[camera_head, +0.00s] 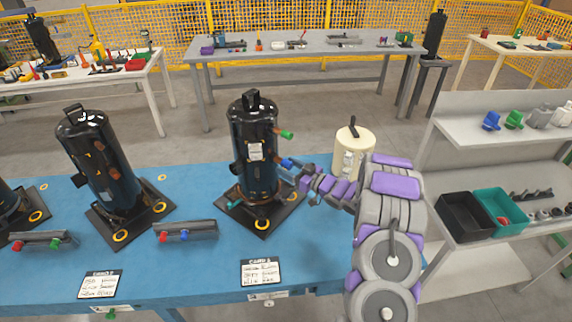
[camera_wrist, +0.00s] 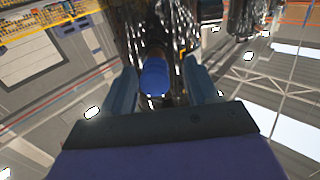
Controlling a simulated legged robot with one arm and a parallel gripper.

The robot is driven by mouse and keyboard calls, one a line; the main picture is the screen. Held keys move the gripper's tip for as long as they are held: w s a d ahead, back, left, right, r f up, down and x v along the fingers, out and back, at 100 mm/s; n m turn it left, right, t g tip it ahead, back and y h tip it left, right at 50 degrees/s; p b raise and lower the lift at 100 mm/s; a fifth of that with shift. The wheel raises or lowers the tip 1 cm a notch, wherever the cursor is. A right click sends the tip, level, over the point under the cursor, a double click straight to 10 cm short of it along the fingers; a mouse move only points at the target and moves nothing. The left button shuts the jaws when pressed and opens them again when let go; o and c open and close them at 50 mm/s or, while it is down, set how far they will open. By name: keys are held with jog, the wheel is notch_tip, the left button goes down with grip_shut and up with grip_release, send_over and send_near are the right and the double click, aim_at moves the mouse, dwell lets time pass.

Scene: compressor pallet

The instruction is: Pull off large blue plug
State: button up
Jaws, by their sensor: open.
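The large blue plug (camera_head: 286,163) is on the right side of the middle black compressor (camera_head: 255,155) in the head view. In the wrist view the blue plug (camera_wrist: 154,75) shows near the middle, between the two fingers. My gripper (camera_head: 296,168) is beside the compressor at the plug. In the wrist view my gripper (camera_wrist: 160,88) is open, with one finger on each side of the plug and a visible gap on both sides. Whether a fingertip touches the plug I cannot tell. A green plug (camera_head: 286,134) sits higher on the same compressor.
The compressor stands on a dark base plate on a blue table (camera_head: 190,265). A cream tank (camera_head: 352,150) stands behind my arm. Another black compressor (camera_head: 98,165) is at left. A small tray (camera_head: 185,231) with red and blue pieces lies between them. Bins (camera_head: 465,215) stand on a right-hand shelf.

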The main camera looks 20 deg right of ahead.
aim_at(290, 167)
jog(key=shift+d+p, duration=0.25)
jog(key=shift+p, duration=0.05)
jog(key=shift+w+a, duration=0.1)
grip_shut()
dwell(0.5)
jog(key=shift+f, duration=0.1)
jog(key=shift+p+v, duration=0.5)
jog(key=shift+v, duration=2.5)
